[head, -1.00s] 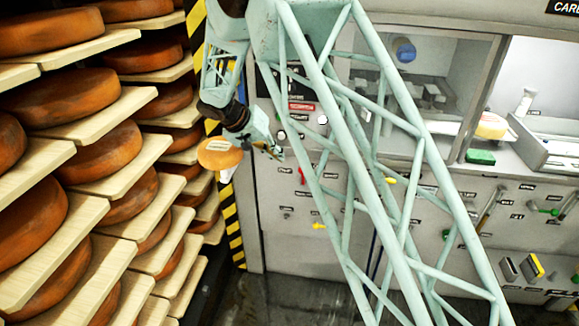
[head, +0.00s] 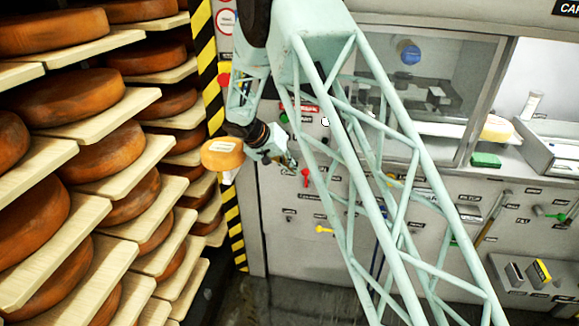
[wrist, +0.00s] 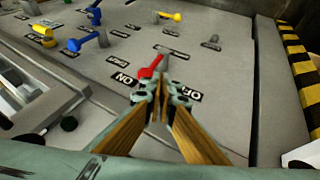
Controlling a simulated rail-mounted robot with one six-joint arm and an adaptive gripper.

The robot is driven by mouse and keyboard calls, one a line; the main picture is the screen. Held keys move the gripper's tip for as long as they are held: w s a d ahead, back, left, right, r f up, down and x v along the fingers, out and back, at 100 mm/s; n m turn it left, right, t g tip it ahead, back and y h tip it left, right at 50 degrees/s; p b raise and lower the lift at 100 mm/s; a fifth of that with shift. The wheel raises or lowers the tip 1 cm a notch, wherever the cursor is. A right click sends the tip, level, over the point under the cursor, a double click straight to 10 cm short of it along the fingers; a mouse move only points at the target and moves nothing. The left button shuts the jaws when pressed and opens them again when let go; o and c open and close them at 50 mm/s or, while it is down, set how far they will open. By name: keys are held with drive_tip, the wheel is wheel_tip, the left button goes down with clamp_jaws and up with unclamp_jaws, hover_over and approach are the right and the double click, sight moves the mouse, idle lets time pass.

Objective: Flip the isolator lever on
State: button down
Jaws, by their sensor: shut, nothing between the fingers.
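A red lever (wrist: 151,67) on a grey panel is in the wrist view, its red end slanting down-left from its grey base. An ON label (wrist: 123,78) lies to its left and an OFF label (wrist: 191,93) to its lower right. My gripper (wrist: 160,84) is shut and empty, fingertips close in front of the lever; I cannot tell whether they touch it. In the head view the red lever (head: 305,174) is on the lower panel, and my gripper (head: 289,161) is just up-left of it.
Yellow (wrist: 171,16) and blue (wrist: 86,41) levers stand on the same panel. Shelves of cheese wheels (head: 104,153) fill the left in the head view. A yellow-black striped post (head: 236,228) stands beside the panel. The floor (head: 300,295) below is clear.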

drive_tip(key=shift+w+d+f, duration=0.25)
drive_tip(key=shift+f, duration=0.15)
drive_tip(key=shift+d, duration=0.15)
drive_tip(key=shift+s+d+r+b, duration=0.1)
drive_tip(key=shift+d+r+b, duration=0.05)
drive_tip(key=shift+d+b, duration=0.9)
drive_tip(key=shift+a, duration=0.1)
drive_tip(key=shift+r, duration=0.1)
drive_tip(key=shift+s+r, duration=0.15)
drive_tip(key=shift+r, duration=0.25)
drive_tip(key=v, duration=0.9)
drive_tip(key=shift+r, duration=0.15)
